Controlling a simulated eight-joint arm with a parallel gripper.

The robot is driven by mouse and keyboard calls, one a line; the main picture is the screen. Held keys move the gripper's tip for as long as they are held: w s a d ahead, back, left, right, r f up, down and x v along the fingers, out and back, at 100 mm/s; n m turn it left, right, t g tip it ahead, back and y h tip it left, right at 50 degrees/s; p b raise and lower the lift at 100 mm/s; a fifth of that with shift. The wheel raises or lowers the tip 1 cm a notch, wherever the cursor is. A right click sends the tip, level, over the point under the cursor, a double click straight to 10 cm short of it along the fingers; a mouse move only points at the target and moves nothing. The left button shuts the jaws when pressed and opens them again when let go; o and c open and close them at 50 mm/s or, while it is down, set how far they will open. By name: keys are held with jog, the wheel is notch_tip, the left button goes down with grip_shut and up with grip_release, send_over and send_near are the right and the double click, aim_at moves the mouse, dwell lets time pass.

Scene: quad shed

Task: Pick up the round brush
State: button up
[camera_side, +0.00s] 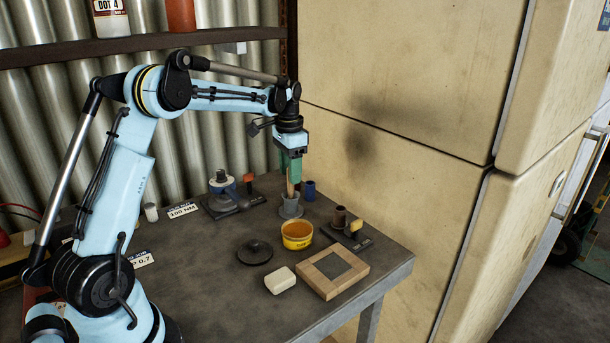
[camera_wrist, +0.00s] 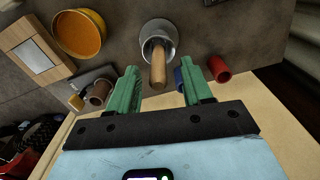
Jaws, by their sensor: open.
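The round brush shows as a light wooden handle (camera_side: 290,188) standing upright in a grey cup with a wide base (camera_side: 291,211). Its head is hidden inside the cup. In the wrist view the handle (camera_wrist: 158,72) points toward the camera out of the grey cup (camera_wrist: 160,30). My gripper (camera_side: 291,163) points down directly over the cup, its green fingers around the top of the handle. In the wrist view my gripper (camera_wrist: 158,72) is open, with one finger on each side of the handle and visible gaps between.
A blue cylinder (camera_side: 309,190) stands close right of the cup. A yellow tub (camera_side: 297,242), a wooden frame (camera_side: 332,274), a white block (camera_side: 280,280) and a dark disc (camera_side: 255,252) lie nearer the front. A brown cylinder (camera_side: 340,216) stands right. The fridge (camera_side: 400,150) rises behind.

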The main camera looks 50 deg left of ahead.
aim_at(291, 197)
jog(key=shift+d+f, duration=0.1)
jog(key=shift+f, duration=1.4)
grip_shut()
jog(key=shift+r, duration=0.1)
jog(key=shift+r, duration=4.95)
